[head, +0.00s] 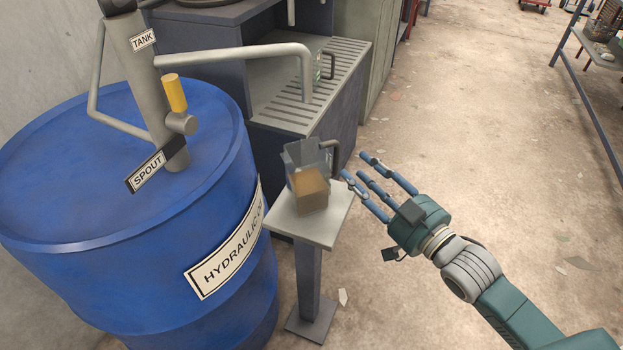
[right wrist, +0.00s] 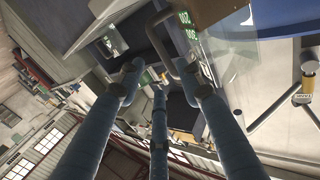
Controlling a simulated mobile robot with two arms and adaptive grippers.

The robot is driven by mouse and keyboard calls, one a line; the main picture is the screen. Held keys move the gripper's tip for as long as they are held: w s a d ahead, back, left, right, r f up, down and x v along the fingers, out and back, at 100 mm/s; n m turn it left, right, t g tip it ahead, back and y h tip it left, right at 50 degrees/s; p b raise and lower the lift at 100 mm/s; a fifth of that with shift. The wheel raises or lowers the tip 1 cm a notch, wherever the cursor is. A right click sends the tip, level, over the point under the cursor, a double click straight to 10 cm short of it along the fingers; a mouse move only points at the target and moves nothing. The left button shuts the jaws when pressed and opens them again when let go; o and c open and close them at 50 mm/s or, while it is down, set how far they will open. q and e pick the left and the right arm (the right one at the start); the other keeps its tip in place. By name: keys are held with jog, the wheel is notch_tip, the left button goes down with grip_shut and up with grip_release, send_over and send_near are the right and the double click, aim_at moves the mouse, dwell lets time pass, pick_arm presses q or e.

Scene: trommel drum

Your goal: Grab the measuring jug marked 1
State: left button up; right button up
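A clear measuring jug (head: 308,180) with amber liquid stands upright on a small pedestal (head: 328,228). Its dark handle (head: 334,155) points right, towards my right gripper. No number 1 is readable on it. My right gripper (head: 356,167) has its fingers spread, just right of the handle and apparently not gripping it. In the right wrist view the jug's handle (right wrist: 183,62) and green scale marks show close beyond the fingertips (right wrist: 162,80). A second clear jug (head: 322,68) stands on the slatted shelf behind; its mark is unreadable too. My left gripper is out of view.
A big blue drum (head: 95,240) labelled hydraulic stands left of the pedestal, with a pipe and yellow-handled tap (head: 175,93) on top. A grey cabinet with a slatted shelf (head: 297,113) is behind.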

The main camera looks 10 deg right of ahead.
aim_at(338, 153)
jog(key=shift+x, duration=1.25)
jog(key=x, duration=0.4)
jog(key=shift+s+a+r, duration=0.1)
jog(key=shift+a+r, duration=0.15)
jog(key=shift+a, duration=0.05)
jog(key=shift+w+a, duration=0.15)
jog(key=shift+w, duration=0.35)
grip_shut()
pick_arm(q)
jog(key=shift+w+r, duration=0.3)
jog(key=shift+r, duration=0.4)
pick_arm(e)
jog(key=shift+r, duration=0.1)
